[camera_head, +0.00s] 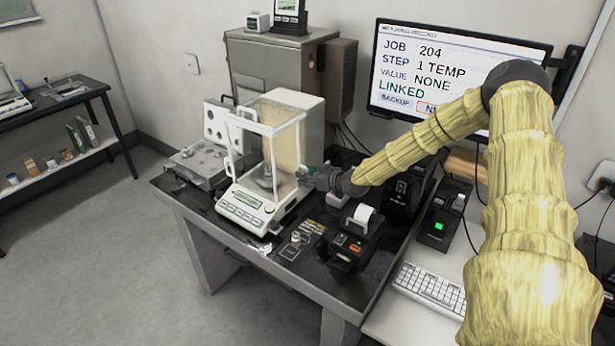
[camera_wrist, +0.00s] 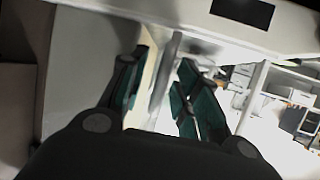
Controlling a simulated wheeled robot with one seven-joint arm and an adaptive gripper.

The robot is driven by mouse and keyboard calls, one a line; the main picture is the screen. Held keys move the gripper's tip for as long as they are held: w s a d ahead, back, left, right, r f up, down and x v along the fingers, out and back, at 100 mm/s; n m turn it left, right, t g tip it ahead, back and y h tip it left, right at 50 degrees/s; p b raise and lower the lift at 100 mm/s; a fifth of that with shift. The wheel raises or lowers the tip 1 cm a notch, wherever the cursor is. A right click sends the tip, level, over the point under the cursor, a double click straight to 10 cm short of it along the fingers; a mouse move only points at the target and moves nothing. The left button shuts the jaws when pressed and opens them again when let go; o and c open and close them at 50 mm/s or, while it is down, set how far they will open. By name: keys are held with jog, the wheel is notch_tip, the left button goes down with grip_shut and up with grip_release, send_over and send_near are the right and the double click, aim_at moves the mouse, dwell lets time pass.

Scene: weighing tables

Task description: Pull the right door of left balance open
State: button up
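The left balance (camera_head: 246,208) is a white balance with a keypad and a small display at its front, standing on the dark table. A clear glass chamber with white frames rises from it. Its right door (camera_head: 288,158) is the pane on the chamber's right side and appears closed. My gripper (camera_head: 308,180) is at that right side, close to the door's lower part. In the wrist view my gripper (camera_wrist: 162,98) has its green-padded fingers apart. A pale grey upright strip (camera_wrist: 165,68), perhaps the door's handle, shows between them; contact cannot be told.
A small printer (camera_head: 350,242) with a paper roll stands right of the balance, below my arm. Small weights (camera_head: 296,240) lie at the table's front. A grey case (camera_head: 200,160) with an upright lid stands left of the balance. A keyboard (camera_head: 428,290) lies at the right.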

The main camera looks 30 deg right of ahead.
jog(key=shift+c, duration=0.2)
grip_shut()
jog(key=d+b, duration=0.1)
jog(key=w+d+b, duration=0.1)
jog(key=d, duration=0.1)
jog(key=shift+w+d, duration=0.1)
jog(key=shift+w, duration=0.05)
jog(key=shift+o, duration=0.2)
grip_release()
